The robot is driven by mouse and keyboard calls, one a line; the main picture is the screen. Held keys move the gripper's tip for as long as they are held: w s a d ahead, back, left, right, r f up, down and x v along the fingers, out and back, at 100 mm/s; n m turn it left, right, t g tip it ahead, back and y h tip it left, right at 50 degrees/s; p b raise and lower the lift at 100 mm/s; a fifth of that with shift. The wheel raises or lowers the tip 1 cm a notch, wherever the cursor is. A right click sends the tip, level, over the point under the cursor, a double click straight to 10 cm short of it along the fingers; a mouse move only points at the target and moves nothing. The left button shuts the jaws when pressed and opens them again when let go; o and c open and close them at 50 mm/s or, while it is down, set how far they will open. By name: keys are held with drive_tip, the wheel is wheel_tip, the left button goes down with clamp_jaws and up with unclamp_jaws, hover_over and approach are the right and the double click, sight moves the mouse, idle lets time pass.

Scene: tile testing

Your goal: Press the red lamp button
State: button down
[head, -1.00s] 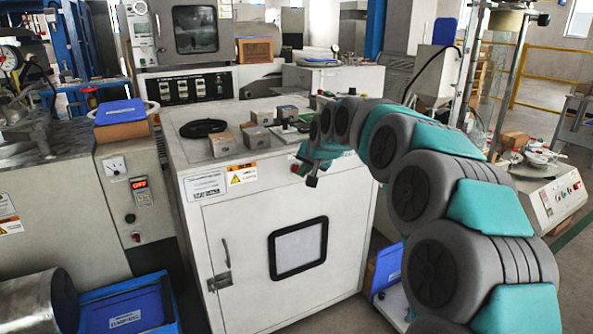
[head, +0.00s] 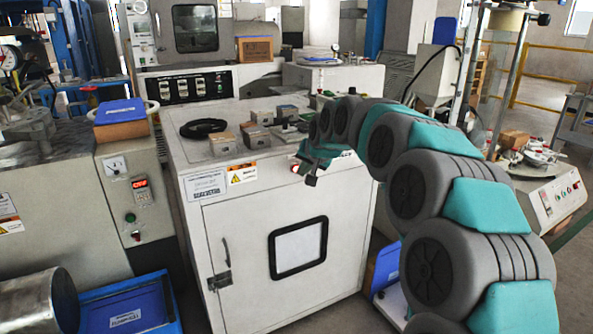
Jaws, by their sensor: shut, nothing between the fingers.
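A small round red button (head: 295,168) is on the upper front face of the white cabinet (head: 350,225), just left of my gripper. Another small red button (head: 137,236) is on the grey machine at left, below a green button (head: 130,218). I cannot tell from this view which one is the red lamp button. My gripper (head: 311,180) is shut and empty, in front of the cabinet's upper right front, pointing down. It looks close to the nearer red button, but I cannot tell whether they touch.
Small metal blocks (head: 222,144) and a black coiled ring (head: 203,128) lie on the cabinet top. A blue box (head: 125,310) is on the floor at left. A bench with a control box (head: 558,200) stands at right. Some floor is clear at lower right.

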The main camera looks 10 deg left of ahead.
drive_tip(key=shift+s, duration=0.1)
drive_tip(key=s+d+b, duration=0.1)
drive_tip(key=s+d, duration=0.2)
drive_tip(key=s, duration=0.2)
drive_tip(key=shift+d+b, duration=0.25)
drive_tip(key=shift+b, duration=0.1)
idle(0.4)
drive_tip(key=s+d+f+g+h+p, duration=0.1)
drive_tip(key=s+d+f+g, duration=0.2)
drive_tip(key=s, duration=1.3)
drive_tip(key=s+d+f+n+g+h+p, duration=0.1)
drive_tip(key=s+d+f+g, duration=0.2)
drive_tip(key=s+d, duration=0.6)
drive_tip(key=s+d+f+g+h+p, duration=0.2)
drive_tip(key=s+d+f, duration=0.3)
drive_tip(key=s, duration=1.8)
drive_tip(key=shift+d+f+n+g, duration=0.15)
drive_tip(key=shift+d+n+g, duration=0.25)
drive_tip(key=shift+d+g, duration=0.35)
drive_tip(key=shift+s, duration=0.1)
